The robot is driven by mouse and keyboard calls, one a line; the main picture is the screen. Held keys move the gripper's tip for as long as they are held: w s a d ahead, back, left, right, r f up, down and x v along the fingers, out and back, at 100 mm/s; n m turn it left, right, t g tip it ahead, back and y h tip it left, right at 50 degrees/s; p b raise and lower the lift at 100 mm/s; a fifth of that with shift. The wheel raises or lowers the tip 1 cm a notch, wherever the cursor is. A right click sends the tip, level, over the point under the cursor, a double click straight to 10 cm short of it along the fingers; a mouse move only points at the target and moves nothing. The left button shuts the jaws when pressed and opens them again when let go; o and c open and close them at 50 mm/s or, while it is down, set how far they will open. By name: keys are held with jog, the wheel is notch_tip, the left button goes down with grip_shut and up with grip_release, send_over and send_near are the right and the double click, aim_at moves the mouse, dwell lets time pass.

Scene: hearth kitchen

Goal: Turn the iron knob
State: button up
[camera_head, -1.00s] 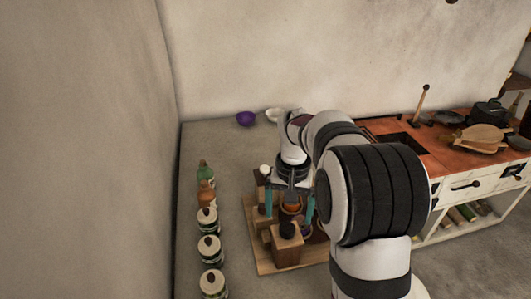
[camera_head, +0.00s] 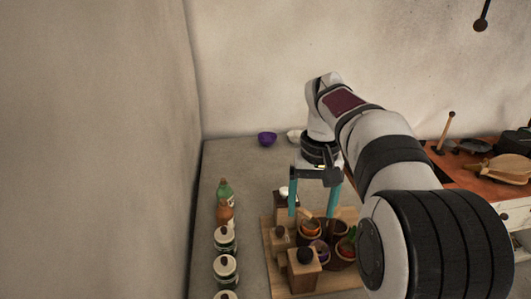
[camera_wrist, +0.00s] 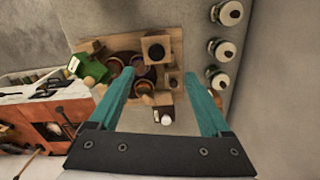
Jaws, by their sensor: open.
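A dark round knob, likely the iron knob (camera_head: 305,254), sits on a wooden block at the near side of a wooden board (camera_head: 272,262). It also shows in the wrist view (camera_wrist: 157,51), beyond my fingertips. In the wrist view my gripper (camera_wrist: 160,74) spans the board from above.
Small bowls (camera_head: 310,228) stand on the board beside the knobs. A green bottle (camera_head: 225,192), an orange bottle (camera_head: 225,214) and several lidded jars (camera_head: 225,240) line the left. A purple bowl (camera_head: 267,139) is at the back. A counter (camera_head: 480,165) stands right.

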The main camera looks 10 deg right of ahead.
aim_at(305, 251)
jog(key=f, duration=0.5)
jog(key=w+f, duration=0.1)
jog(key=f, duration=0.4)
jog(key=w+d+f, duration=0.1)
jog(key=f, duration=0.5)
grip_shut()
